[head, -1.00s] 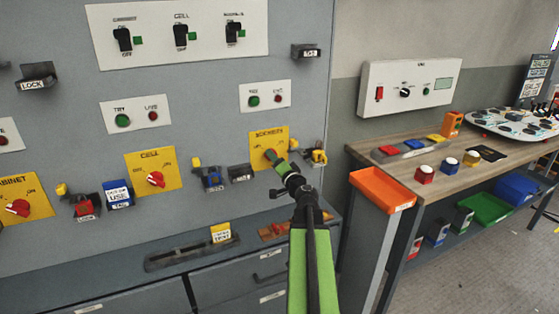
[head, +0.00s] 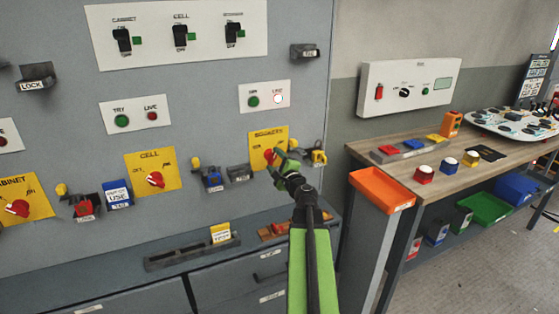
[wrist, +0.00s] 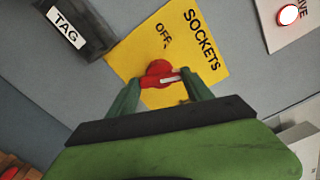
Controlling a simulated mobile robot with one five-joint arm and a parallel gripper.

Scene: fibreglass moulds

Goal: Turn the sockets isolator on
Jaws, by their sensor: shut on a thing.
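The sockets isolator is a red rotary handle (wrist: 160,73) on a yellow plate (wrist: 205,62) marked SOCKETS and OFF. In the head view the plate (head: 281,136) is on the grey panel, and the handle (head: 268,156) shows partly behind my gripper (head: 285,162). In the wrist view my gripper (wrist: 160,84) is shut on the red handle, one green finger on each side. A white line runs along the handle. The ON marking is hidden in the wrist view. The LIVE lamp (head: 277,99) above the isolator glows; it also shows in the wrist view (wrist: 288,15).
A yellow plate marked CELL (head: 152,170) with its own red handle is to the left. A grey ledge (head: 120,262) runs below. A workbench (head: 440,172) stands to the right.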

